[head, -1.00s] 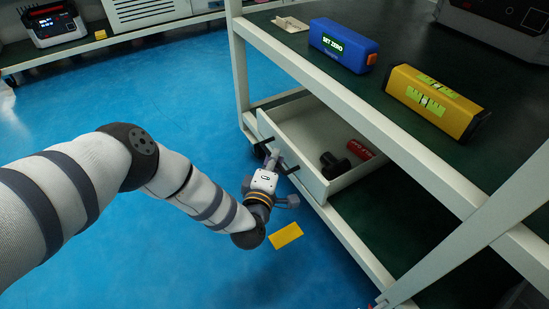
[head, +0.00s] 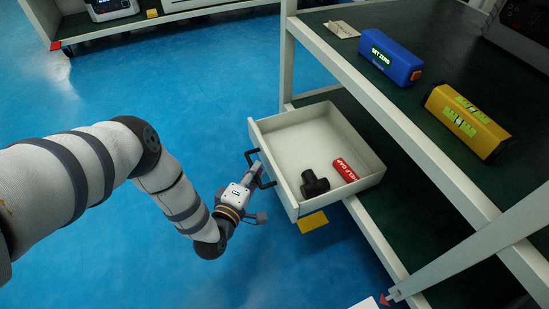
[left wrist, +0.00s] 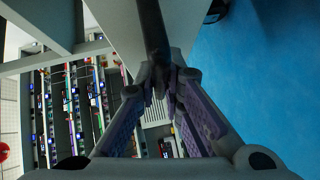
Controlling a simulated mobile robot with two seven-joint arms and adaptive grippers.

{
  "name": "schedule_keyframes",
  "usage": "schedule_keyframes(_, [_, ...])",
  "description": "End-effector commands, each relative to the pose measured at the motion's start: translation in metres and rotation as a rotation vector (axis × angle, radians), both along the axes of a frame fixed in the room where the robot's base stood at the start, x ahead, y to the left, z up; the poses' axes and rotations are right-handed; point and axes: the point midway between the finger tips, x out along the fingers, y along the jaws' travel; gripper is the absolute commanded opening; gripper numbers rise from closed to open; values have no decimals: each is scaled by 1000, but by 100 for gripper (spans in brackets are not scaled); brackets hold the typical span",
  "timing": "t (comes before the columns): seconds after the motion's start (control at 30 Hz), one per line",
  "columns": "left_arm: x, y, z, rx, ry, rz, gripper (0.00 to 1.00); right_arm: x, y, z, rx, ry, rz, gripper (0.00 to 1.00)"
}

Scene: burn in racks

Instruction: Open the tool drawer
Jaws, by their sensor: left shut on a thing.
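The tool drawer (head: 281,184) is a light grey box pulled well out from under the upper shelf of the rack. A dark cylindrical part (head: 315,183) and a red cylinder (head: 347,171) lie inside it near its front right. The drawer's black handle (head: 250,155) is on its front panel. My left gripper (head: 257,171) is shut on this handle. In the left wrist view the fingers (left wrist: 161,85) close around the dark handle bar (left wrist: 151,25), with the pale drawer front (left wrist: 112,22) beyond. My right gripper is not in view.
The rack's upper shelf (head: 430,110) holds a blue SET ZERO box (head: 390,57) and a yellow level (head: 467,120). A white rack post (head: 287,60) stands behind the drawer.

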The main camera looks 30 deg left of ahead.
Motion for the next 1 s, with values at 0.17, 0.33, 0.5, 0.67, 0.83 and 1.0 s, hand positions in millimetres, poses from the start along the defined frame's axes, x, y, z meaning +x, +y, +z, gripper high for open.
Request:
schedule_keyframes(0.17, [-20,16,2,2,-4,-1,0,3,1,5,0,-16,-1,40])
schedule_keyframes(0.33, [-31,24,1,2,-4,-1,0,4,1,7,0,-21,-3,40])
schedule_keyframes(0.5, [-35,27,1,1,-4,-1,0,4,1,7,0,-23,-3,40])
schedule_keyframes(0.67, [-35,27,0,1,-4,-1,0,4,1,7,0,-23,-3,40])
schedule_keyframes(0.83, [-35,27,0,1,-3,-1,11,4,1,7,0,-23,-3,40])
schedule_keyframes(1.0, [-35,27,0,1,-2,0,30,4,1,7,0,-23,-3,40])
